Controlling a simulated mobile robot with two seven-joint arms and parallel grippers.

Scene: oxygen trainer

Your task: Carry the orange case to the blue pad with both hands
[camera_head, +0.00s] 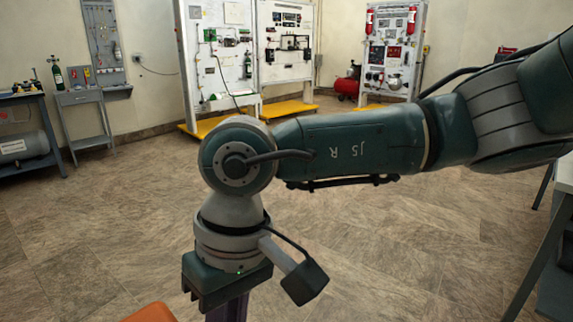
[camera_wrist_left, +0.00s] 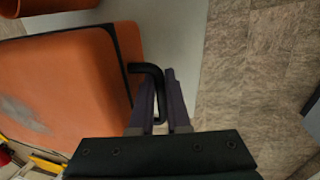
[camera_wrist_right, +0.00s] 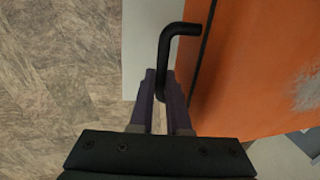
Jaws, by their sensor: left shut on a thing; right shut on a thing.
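The orange case (camera_head: 150,313) shows only as a corner at the bottom of the head view. In the left wrist view the case (camera_wrist_left: 65,85) has a worn grey patch and a black bent handle (camera_wrist_left: 147,68). My left gripper (camera_wrist_left: 160,100) is shut on this handle. In the right wrist view the case (camera_wrist_right: 255,70) has another black handle (camera_wrist_right: 180,30), and my right gripper (camera_wrist_right: 160,95) is shut on it. In the head view my right arm crosses the middle, with its gripper at the lower edge. I see no blue pad in any view.
A pale grey surface (camera_wrist_left: 175,35) lies below the case; it also shows in the right wrist view (camera_wrist_right: 145,40). Part of a dark table (camera_head: 550,255) stands at the right. Open tiled floor (camera_head: 90,235) lies ahead, with trainer panels (camera_head: 285,45) at the back and a workbench (camera_head: 25,135) left.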

